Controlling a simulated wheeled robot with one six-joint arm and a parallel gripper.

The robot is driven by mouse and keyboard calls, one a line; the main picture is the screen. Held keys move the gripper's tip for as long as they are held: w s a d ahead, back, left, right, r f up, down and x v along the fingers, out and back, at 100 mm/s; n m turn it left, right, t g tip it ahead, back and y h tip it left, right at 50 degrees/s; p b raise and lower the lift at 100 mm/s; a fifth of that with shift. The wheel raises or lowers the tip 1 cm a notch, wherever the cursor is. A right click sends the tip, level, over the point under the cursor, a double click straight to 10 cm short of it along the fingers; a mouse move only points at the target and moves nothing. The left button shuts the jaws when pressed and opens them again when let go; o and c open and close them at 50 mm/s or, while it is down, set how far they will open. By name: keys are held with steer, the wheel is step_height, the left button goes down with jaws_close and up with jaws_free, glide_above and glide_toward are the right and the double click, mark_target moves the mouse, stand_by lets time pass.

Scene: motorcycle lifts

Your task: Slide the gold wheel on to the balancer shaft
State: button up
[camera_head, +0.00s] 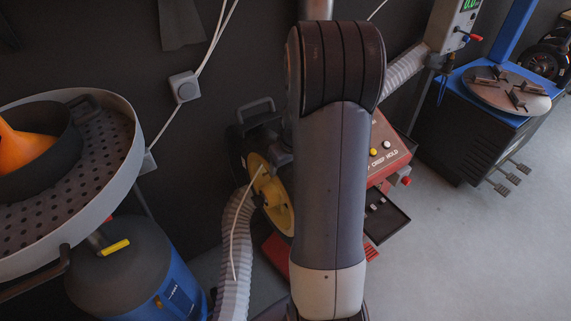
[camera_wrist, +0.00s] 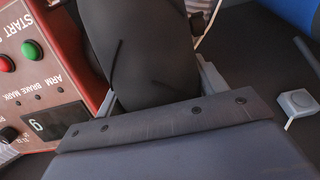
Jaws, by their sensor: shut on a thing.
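The gold wheel (camera_head: 265,195) with a black tyre stands upright in front of the red balancer (camera_head: 398,162), partly hidden by my arm in the head view. In the wrist view the black tyre (camera_wrist: 150,45) fills the space between the fingers of my gripper (camera_wrist: 160,80), which is shut on it. The balancer's red panel (camera_wrist: 62,72), with a green and a red button, shows at the left of the wrist view. The balancer shaft does not show in either view. I cannot tell how the wheel's hub sits relative to it.
A ribbed grey hose (camera_head: 236,255) hangs close to the wheel's left. A round perforated basin (camera_head: 115,180) over a blue drum (camera_head: 130,270) stands at the left. A tyre changer with a round turntable (camera_head: 506,88) stands at the right. The floor (camera_head: 450,250) at front right is clear.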

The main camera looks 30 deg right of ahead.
steer(key=o, duration=1.6)
steer(key=shift+w+d+r, duration=0.1)
steer(key=shift+d+r, duration=0.05)
steer(key=shift+r, duration=0.1)
steer(key=o, duration=0.4)
steer(key=shift+f, duration=0.15)
steer(key=shift+s+f, duration=0.3)
steer(key=v, duration=1.1)
steer(key=shift+w+r, duration=0.15)
steer(key=shift+r, duration=0.05)
steer(key=shift+f, duration=0.1)
steer(key=x, duration=1)
steer(key=shift+w+f, duration=0.15)
steer(key=shift+f, duration=0.25)
steer(key=shift+a, duration=0.25)
steer(key=shift+a, duration=0.1)
